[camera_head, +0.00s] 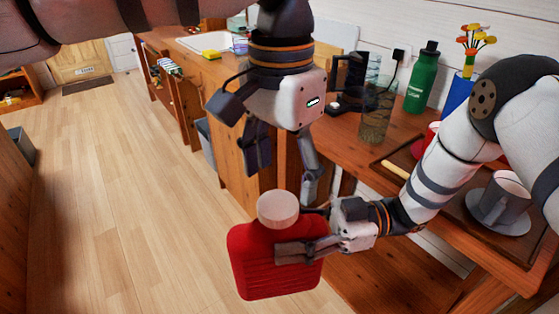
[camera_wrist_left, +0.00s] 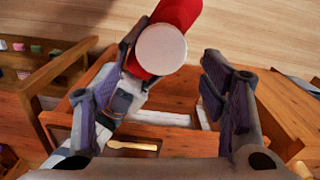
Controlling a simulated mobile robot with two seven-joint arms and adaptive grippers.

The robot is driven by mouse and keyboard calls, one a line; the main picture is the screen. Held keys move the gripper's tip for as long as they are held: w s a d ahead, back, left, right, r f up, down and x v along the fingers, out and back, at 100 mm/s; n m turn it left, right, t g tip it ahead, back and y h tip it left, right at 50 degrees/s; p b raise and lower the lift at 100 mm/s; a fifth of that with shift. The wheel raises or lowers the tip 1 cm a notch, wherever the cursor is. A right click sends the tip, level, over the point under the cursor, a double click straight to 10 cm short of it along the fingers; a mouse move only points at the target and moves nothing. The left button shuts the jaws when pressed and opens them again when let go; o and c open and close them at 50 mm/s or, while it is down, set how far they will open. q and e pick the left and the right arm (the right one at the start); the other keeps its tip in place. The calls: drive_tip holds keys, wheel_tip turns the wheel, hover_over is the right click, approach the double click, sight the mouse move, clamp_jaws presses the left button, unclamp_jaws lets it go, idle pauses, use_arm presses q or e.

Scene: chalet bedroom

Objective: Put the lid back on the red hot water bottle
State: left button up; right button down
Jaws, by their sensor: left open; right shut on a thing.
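The red hot water bottle (camera_head: 268,262) is held upright, slightly tilted, off the floor beside the counter. The pale round lid (camera_head: 278,209) sits on top of its neck; it also shows from above in the left wrist view (camera_wrist_left: 161,50). I cannot tell whether the lid is fully seated. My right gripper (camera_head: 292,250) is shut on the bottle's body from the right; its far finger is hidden. My left gripper (camera_head: 284,178) is open and empty, pointing down just above the lid. In the left wrist view, its fingers stand apart, with the lid beyond them, between and above.
The wooden counter (camera_head: 345,128) runs along the right. It carries a clear tumbler (camera_head: 376,118), a green bottle (camera_head: 422,80) and a tray with a grey mug (camera_head: 503,195) on a saucer. A yellow sponge (camera_head: 211,54) lies farther back. The floor at left is clear.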

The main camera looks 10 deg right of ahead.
use_arm(q)
drive_tip(key=n, duration=0.7)
drive_tip(key=shift+r, duration=0.25)
drive_tip(key=n, duration=0.4)
drive_tip(key=shift+r, duration=0.1)
drive_tip(key=n, duration=0.3)
drive_tip(key=shift+a+r+n, duration=0.1)
drive_tip(key=shift+n, duration=0.3)
drive_tip(key=n, duration=0.3)
drive_tip(key=shift+r, duration=0.1)
drive_tip(key=n, duration=0.4)
drive_tip(key=shift+r, duration=0.1)
drive_tip(key=n, duration=0.7)
drive_tip(key=shift+r, duration=0.2)
drive_tip(key=n, duration=0.4)
drive_tip(key=shift+r, duration=0.1)
drive_tip(key=n, duration=0.4)
drive_tip(key=shift+a+r, duration=0.1)
drive_tip(key=n, duration=0.3)
drive_tip(key=shift+r, duration=0.1)
drive_tip(key=n, duration=0.4)
drive_tip(key=shift+r, duration=0.1)
drive_tip(key=n, duration=0.6)
drive_tip(key=shift+s+r+n, duration=0.1)
drive_tip(key=shift+r+n, duration=0.1)
drive_tip(key=shift+n, duration=0.2)
drive_tip(key=n, duration=0.6)
drive_tip(key=shift+r, duration=0.1)
